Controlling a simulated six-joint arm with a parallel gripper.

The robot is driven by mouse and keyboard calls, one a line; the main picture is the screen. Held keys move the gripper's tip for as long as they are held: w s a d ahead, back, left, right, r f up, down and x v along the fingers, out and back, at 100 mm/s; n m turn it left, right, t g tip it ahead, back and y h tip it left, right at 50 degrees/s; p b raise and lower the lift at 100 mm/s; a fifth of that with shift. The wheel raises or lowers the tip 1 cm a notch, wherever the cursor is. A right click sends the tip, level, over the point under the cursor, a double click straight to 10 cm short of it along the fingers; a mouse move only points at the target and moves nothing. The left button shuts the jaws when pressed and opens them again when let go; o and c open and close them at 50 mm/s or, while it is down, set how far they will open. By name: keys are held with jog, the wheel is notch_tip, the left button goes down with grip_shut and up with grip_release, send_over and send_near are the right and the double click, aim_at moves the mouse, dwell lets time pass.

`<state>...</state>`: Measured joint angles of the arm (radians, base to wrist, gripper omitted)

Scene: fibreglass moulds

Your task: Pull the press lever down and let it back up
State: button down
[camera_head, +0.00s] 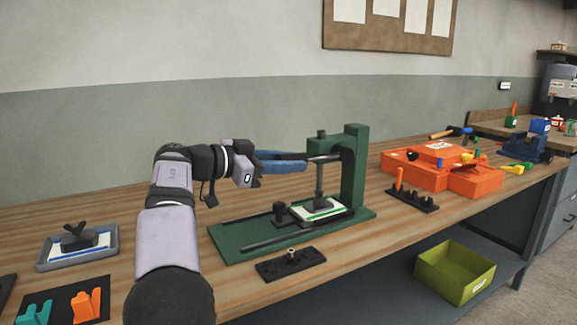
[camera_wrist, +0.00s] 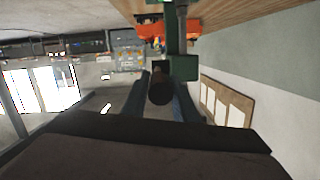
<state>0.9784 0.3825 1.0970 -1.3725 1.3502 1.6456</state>
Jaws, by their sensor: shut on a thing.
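The green press (camera_head: 355,170) stands on the wooden bench, with its upright at the right and its flat base below. Its dark lever (camera_head: 322,158) reaches left from the upright, roughly level. My gripper (camera_head: 300,160) has blue fingers and is shut on the lever's end. In the wrist view the dark round lever end (camera_wrist: 160,88) sits between the two blue fingers (camera_wrist: 161,100), with the green press body (camera_wrist: 183,67) behind it. The press ram (camera_head: 319,180) stands over a white, green-edged piece (camera_head: 318,209) on the base. Whether the ram touches it I cannot tell.
A black plate with a peg (camera_head: 290,264) lies in front of the press base. Orange moulds (camera_head: 445,168) and a black rack (camera_head: 412,199) are to the right. A grey tray (camera_head: 78,246) is at the left. A green bin (camera_head: 454,272) sits below the bench.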

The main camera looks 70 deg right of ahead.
jog(key=shift+f, duration=0.8)
jog(key=c, duration=1.5)
grip_release()
jog(key=shift+o, duration=0.2)
jog(key=shift+r, duration=0.3)
jog(key=v, duration=0.7)
jog(key=shift+a, duration=0.15)
